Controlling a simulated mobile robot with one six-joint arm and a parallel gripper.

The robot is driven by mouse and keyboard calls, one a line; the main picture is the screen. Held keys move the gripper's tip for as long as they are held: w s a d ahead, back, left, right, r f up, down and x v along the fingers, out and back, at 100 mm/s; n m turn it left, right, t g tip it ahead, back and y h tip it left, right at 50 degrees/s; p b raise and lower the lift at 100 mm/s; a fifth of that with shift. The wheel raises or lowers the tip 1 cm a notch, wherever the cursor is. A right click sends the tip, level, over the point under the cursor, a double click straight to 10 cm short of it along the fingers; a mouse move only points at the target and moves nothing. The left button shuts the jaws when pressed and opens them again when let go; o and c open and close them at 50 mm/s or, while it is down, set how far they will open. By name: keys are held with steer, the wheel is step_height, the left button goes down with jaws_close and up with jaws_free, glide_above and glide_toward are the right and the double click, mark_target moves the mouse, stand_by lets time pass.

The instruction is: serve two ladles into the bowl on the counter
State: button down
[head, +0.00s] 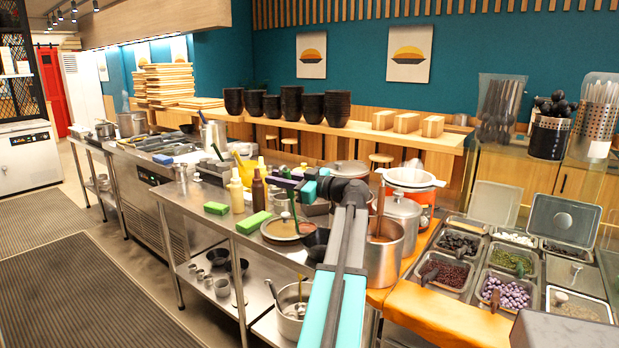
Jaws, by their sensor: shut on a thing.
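My arm reaches forward from the bottom middle and bends left at its far end. My gripper (287,184) is small in the view, above the steel counter (262,208). It is shut on what looks like a thin dark green handle (293,208), perhaps a ladle's, pointing down. The handle's lower end is not clear against the round lidded pan (285,229) below. A black bowl (315,243) stands right of this pan, partly hidden by my arm. A deep steel pot (383,262) with a brown handle (380,203) standing in it is right of my arm.
Toppings tubs (447,272) with beans fill the right side. Squeeze bottles (236,195) and green sponges (252,224) stand left of my gripper. A lidded steel pot (402,215) and an orange cooker (413,186) are behind. Stacked black bowls (291,103) line the back shelf.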

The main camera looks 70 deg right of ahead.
steer(key=s+d+r+m+h+b, duration=0.1)
steer(key=s+d, duration=0.3)
steer(key=s, duration=0.4)
steer(key=shift+d+r+h, duration=0.15)
steer(key=shift+r+h, duration=0.45)
steer(key=shift+r, duration=0.1)
steer(key=shift+f, duration=0.25)
steer(key=w+a+f+n+g+p, duration=0.1)
steer(key=w+f+n+g+p, duration=0.1)
steer(key=w+f+g+p, duration=0.5)
steer(key=w+a+f+n+g+p, duration=0.1)
steer(key=w+f+g+p, duration=0.6)
steer(key=f, duration=0.7)
steer(key=shift+w+a+f+n+p, duration=0.35)
steer(key=shift+w+f+n+p, duration=0.05)
steer(key=shift+w+p, duration=0.3)
stand_by(1.4)
